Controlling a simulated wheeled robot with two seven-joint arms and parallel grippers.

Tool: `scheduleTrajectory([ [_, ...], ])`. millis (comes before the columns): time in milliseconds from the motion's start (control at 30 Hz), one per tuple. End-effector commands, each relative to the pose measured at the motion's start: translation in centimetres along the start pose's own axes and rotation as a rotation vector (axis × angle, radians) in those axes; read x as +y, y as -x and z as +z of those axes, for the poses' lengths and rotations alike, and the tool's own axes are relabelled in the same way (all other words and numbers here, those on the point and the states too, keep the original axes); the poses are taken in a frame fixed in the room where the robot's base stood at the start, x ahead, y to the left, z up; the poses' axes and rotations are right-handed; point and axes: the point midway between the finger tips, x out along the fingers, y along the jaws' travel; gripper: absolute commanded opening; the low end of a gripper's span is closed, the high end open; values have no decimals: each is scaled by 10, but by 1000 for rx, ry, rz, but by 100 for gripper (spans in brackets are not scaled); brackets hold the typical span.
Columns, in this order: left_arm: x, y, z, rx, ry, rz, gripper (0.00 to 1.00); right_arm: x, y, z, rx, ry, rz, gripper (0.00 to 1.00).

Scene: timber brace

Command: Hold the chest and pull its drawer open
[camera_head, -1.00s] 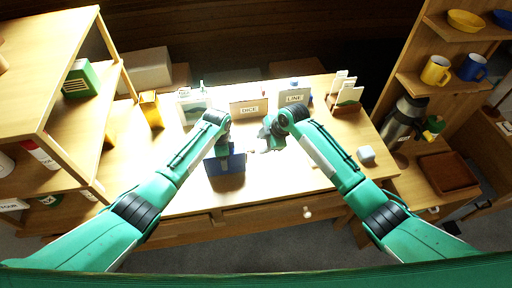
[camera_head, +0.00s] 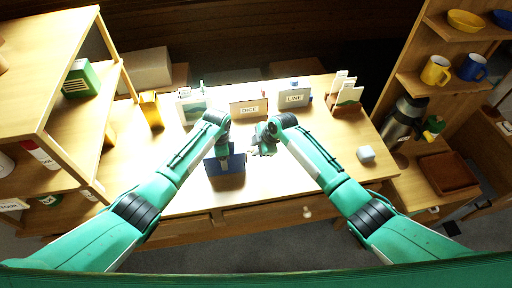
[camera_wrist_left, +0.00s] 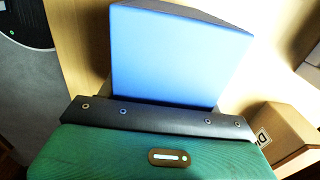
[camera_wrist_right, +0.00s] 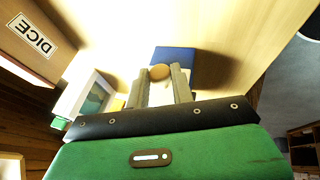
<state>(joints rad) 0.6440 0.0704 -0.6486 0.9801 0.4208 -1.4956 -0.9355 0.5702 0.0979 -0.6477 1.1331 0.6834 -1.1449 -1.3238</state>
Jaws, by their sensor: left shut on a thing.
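The chest is a small blue box (camera_head: 226,168) on the desk, and it fills much of the left wrist view (camera_wrist_left: 180,50). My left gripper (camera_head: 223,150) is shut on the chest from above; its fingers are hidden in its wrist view. My right gripper (camera_head: 262,148) is just right of the chest. In the right wrist view its two fingers (camera_wrist_right: 160,82) are apart, with a round tan knob (camera_wrist_right: 160,72) between their tips and the blue chest (camera_wrist_right: 178,57) just beyond. I cannot tell whether the fingers touch the knob. The drawer's outline is not clear.
A box labelled DICE (camera_head: 249,108) and one labelled LINK (camera_head: 294,97) stand behind the grippers. A yellow container (camera_head: 151,110) stands at the left. The desk front between is clear.

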Motion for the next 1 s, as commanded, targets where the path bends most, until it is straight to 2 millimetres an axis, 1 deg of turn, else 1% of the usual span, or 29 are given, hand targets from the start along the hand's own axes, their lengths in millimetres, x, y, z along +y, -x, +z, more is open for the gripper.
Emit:
scheduleTrajectory([
  [167,0,0,0,0,0,0,37,0,0,1,0,0,0,0],
  [267,0,0,0,0,0,0,37,0,4,10,-2,-1,0,0],
  [367,0,0,0,0,-1,0,37,0,12,31,-5,-3,1,0],
  [500,0,0,0,0,-1,0,37,0,26,64,-4,-2,1,0],
  [633,0,0,0,0,-1,0,37,0,34,84,-3,-1,0,0],
  [767,0,0,0,0,-1,0,37,0,38,92,-2,-1,0,0],
  [1000,0,0,0,0,-1,0,37,0,38,92,-1,0,0,0],
])
